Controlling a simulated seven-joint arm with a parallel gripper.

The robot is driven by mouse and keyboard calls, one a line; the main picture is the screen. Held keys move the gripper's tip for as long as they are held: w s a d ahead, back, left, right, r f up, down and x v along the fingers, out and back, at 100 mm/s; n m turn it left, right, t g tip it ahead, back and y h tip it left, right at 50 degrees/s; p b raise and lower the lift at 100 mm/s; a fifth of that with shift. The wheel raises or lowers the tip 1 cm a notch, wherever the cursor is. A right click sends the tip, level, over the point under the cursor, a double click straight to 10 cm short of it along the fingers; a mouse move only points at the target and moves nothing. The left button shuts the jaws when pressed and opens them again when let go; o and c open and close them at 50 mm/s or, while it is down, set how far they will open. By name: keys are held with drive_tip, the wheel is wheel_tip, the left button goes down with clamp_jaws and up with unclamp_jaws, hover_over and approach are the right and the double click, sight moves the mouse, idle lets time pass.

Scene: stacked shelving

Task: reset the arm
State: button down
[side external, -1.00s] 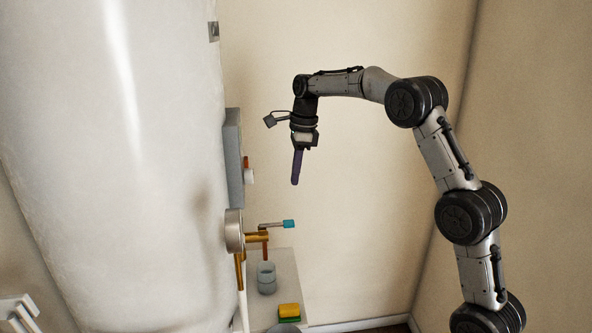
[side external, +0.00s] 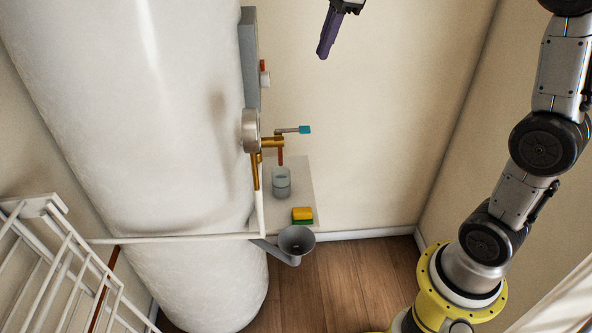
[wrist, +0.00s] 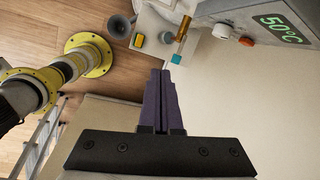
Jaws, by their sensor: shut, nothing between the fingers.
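My gripper (side external: 323,50) hangs at the top of the side external view, high above the shelf and to the right of the big white tank (side external: 150,130). Its purple fingers also show in the wrist view (wrist: 161,75), pressed together with nothing between them. The gripper touches nothing in either view. Much of my upper arm is outside the side external view.
A brass valve with a teal-handled lever (side external: 305,130) sticks out from the tank. Below it, a shelf (side external: 300,175) bears a grey cup (side external: 281,185) and a yellow-green sponge (side external: 302,215). A grey funnel (side external: 297,240) and white rack (side external: 60,260) stand lower. Air around the gripper is clear.

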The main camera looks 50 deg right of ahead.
drive_tip(key=s+a+n+t, duration=0.1)
drive_tip(key=s+a+n, duration=0.25)
drive_tip(key=s, duration=0.35)
drive_tip(key=s+a+n+t, duration=0.1)
drive_tip(key=s+a+n, duration=0.1)
drive_tip(key=s+n, duration=0.45)
drive_tip(key=s+f+n, duration=1)
drive_tip(key=f+n, duration=0.1)
drive_tip(key=n, duration=0.2)
drive_tip(key=shift+f+n+h, duration=0.3)
drive_tip(key=shift+f+n, duration=0.05)
drive_tip(key=shift+n, duration=0.05)
